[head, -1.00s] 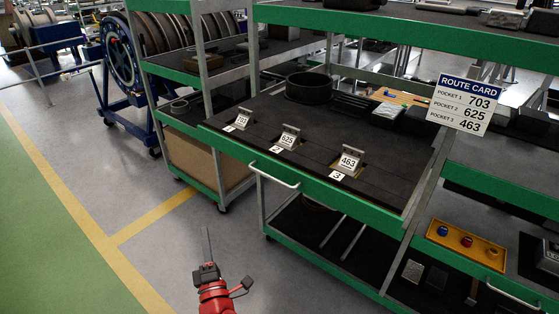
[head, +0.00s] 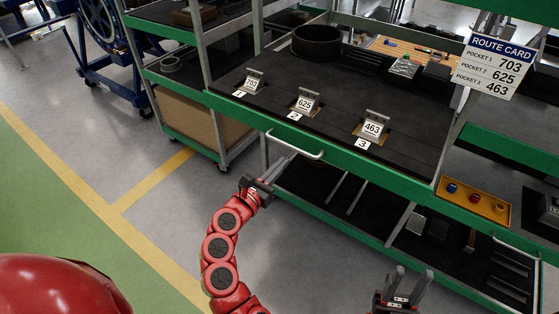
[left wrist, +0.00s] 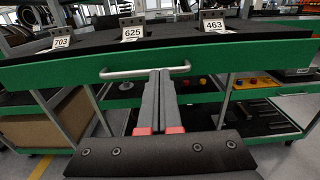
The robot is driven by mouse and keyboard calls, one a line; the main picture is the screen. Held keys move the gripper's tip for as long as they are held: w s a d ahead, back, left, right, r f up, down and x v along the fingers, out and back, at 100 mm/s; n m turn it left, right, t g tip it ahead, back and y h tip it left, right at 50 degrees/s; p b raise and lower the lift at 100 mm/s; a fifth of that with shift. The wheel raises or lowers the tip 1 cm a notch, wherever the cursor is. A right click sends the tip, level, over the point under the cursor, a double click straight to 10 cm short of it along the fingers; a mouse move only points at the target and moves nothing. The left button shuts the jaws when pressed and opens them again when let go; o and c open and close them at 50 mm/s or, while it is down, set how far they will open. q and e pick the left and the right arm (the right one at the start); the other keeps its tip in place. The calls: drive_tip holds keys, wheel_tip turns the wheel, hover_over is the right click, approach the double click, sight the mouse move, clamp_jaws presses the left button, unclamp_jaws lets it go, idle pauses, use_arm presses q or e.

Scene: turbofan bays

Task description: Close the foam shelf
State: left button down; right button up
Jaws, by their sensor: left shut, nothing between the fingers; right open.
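The foam shelf (head: 240,111) is a black foam deck with a green front edge and a pale bar handle (head: 293,147). It stands out from the green rack. Tagged metal pieces 703 (head: 254,82), 625 (head: 304,102) and 463 (head: 373,127) sit in its pockets 1, 2 and 3. My left gripper (head: 295,157) is shut and empty, its tips at the handle. In the left wrist view its fingers (left wrist: 160,74) reach the handle bar (left wrist: 146,72); I cannot tell whether they touch. My right gripper (head: 408,272) is open and empty at the bottom, right of centre.
A black ring (head: 317,43) stands at the back of the deck. A route card (head: 496,66) hangs at right. Lower shelves lie beneath the foam shelf. The grey floor at left is clear.

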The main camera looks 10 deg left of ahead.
sight(307, 136)
use_arm(q)
drive_tip(key=p+x, duration=0.3)
drive_tip(key=x, duration=0.7)
drive_tip(key=shift+r, duration=0.1)
drive_tip(key=shift+w, duration=0.5)
